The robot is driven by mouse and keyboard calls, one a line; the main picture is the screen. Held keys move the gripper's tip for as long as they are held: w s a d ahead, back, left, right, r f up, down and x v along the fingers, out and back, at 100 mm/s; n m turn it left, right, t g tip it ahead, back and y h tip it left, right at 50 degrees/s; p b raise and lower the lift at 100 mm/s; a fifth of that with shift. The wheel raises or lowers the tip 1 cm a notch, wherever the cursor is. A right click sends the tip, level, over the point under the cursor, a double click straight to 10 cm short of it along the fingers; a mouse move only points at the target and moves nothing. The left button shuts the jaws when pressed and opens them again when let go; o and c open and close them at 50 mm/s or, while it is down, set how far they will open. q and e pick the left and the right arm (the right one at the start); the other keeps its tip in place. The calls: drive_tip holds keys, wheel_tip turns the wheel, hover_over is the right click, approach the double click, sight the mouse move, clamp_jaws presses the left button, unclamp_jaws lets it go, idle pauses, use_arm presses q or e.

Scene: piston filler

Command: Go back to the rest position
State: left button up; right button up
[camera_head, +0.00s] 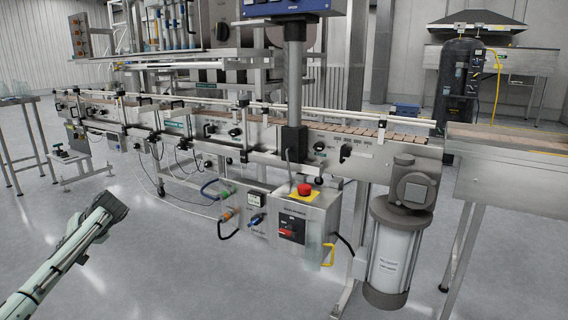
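A pale green part of my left arm enters at the lower left and ends over the floor, left of the conveyor. I cannot make out any gripper fingers on it. My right arm and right gripper are out of view. The piston filler machine (205,62) stands at the top left, behind the long conveyor (350,127). A grey control box (292,224) with a red emergency button (304,189) hangs below the conveyor.
A grey motor cylinder (390,250) hangs at the right, near the conveyor's metal end section (510,180). A side table (20,100) with clear bottles stands at the far left. Cables hang under the conveyor. The grey floor (190,275) in front is clear.

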use_arm(q)
drive_tip(key=s+d+f+m+t+h, duration=0.25)
drive_tip(key=s+d+f+m, duration=0.45)
drive_tip(key=s+d+f, duration=0.7)
drive_tip(key=s+d+m+h, duration=0.1)
drive_tip(key=s+d+m, duration=0.15)
drive_tip(key=s, duration=0.35)
drive_tip(key=s+d+r+m+h, duration=0.1)
drive_tip(key=s+d, duration=0.2)
drive_tip(key=s, duration=0.3)
drive_tip(key=s+d+m+h, duration=0.1)
drive_tip(key=s+d+m, duration=0.15)
drive_tip(key=s, duration=0.35)
drive_tip(key=s+d+f+n+h, duration=0.2)
drive_tip(key=d+f+n+h, duration=0.15)
drive_tip(key=d, duration=0.65)
wheel_tip(320, 180, down, 8)
drive_tip(key=w+d+p, duration=0.1)
drive_tip(key=p, duration=0.2)
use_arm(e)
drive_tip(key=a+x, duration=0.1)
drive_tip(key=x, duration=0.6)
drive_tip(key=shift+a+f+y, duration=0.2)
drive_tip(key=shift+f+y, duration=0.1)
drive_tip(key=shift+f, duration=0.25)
